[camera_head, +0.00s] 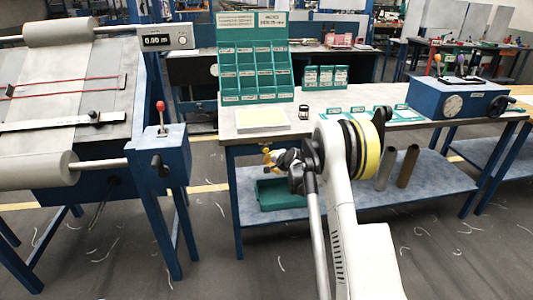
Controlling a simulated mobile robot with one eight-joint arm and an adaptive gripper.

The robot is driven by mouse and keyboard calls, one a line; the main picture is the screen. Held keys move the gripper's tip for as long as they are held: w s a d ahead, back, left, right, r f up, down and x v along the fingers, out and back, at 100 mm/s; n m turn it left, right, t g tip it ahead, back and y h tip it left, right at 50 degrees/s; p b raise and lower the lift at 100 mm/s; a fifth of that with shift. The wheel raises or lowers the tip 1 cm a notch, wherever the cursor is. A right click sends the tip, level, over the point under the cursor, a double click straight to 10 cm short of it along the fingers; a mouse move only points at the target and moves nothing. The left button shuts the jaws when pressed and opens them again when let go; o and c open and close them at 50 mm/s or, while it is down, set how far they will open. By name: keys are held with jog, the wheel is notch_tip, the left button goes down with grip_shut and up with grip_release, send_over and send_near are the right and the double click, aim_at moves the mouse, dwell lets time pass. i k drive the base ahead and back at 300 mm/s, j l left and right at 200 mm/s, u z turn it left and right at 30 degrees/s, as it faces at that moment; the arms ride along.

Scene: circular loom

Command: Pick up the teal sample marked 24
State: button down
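A teal rack (253,96) with rows of labelled compartments stands at the back left of the bench. A smaller teal holder (326,88) with pale labels stands to its right. Small teal-and-white pieces (333,112) lie along the bench behind my arm. The markings are too small to read, so I cannot tell which thing is the sample marked 24. My gripper (270,157) is dark with brass-coloured parts and hangs in front of the bench's front edge, apart from the rack. Its fingers are too small and unclear to show whether they are open or shut.
A pale yellow pad (261,118) and a small black-and-white device (304,112) lie on the bench. A blue machine (458,98) stands at its right end. A teal bin (281,194) sits on the lower shelf. A blue-framed roller machine (168,160) stands left, with floor between.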

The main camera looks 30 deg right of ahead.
aim_at(359, 112)
jog(key=z, duration=1.35)
